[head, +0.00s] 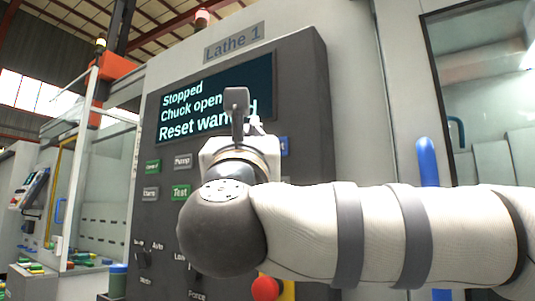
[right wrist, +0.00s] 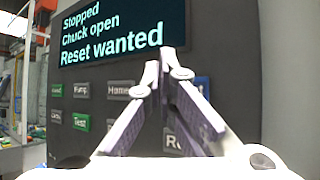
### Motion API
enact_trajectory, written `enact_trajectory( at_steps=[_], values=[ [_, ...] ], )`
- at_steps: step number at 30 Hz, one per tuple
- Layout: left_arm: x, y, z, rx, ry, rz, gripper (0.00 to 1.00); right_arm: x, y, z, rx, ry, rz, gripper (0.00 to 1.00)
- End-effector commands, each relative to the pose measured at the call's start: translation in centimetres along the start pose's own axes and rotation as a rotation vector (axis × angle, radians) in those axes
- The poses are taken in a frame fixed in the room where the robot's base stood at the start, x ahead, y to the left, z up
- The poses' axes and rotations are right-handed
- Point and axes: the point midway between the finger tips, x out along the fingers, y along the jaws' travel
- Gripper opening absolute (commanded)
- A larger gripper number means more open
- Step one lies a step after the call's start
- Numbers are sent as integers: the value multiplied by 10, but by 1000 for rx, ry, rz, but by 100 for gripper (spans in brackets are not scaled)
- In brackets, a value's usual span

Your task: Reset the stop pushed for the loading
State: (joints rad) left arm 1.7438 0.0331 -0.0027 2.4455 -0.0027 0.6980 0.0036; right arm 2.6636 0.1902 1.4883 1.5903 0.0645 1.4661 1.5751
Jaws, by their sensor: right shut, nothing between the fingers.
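The Lathe 1 control panel (head: 310,120) stands ahead of me. Its screen (head: 180,98) reads "Stopped", "Chuck open", "Reset wanted"; the right wrist view shows it too (right wrist: 110,38). A red mushroom stop button (head: 265,288) on a yellow backing sits low on the panel, partly hidden by my right arm. A blue button (head: 284,146) ends in a "t"; the rest of its label is hidden. A blue patch (right wrist: 203,84) shows behind the fingers in the right wrist view. My right gripper (head: 237,96) is shut and empty, in front of the panel, its fingertips overlapping the screen's lower part.
Pump (head: 183,160) and Test (head: 181,191) buttons sit left of my gripper, with rotary switches (head: 158,252) below. A blue door handle (head: 428,165) stands behind my right forearm. A windowed door (head: 490,110) is at the right. A stack light (head: 202,18) tops the machine.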

Motion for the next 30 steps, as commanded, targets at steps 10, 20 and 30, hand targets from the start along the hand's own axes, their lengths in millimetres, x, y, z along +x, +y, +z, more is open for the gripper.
enact_trajectory(
  at_steps=[10,20,30],
  values=[
    [2,0,1,0,-5,0,57,21,-16,-15,-1,0,-1,0],
    [2,0,1,0,-5,0,57,22,-16,-16,-1,0,0,0],
    [2,0,1,0,-5,0,57,22,-16,-16,-1,0,0,0]
  ],
)
